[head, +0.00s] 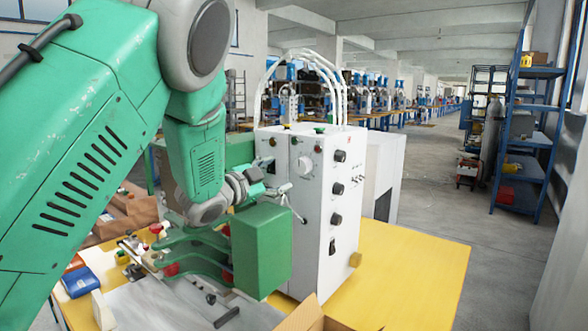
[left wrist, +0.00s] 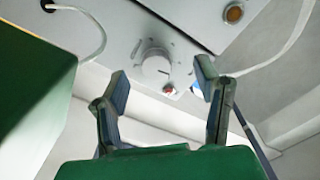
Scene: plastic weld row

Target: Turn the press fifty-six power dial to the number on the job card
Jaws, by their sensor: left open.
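A white round dial (left wrist: 157,66) with a dark pointer mark sits on a pale panel in the left wrist view, ahead of my open jaws. A similar white dial (head: 305,166) shows on the white press cabinet (head: 318,262) in the head view. My left gripper (left wrist: 164,88) is open and empty, its fingertips apart on either side of the dial's lower area. I cannot read the dial's numbers. I cannot make out a job card. My right gripper is not in view.
Black knobs (head: 337,188) line the cabinet's narrow face. White hoses (head: 318,62) rise above the cabinet.

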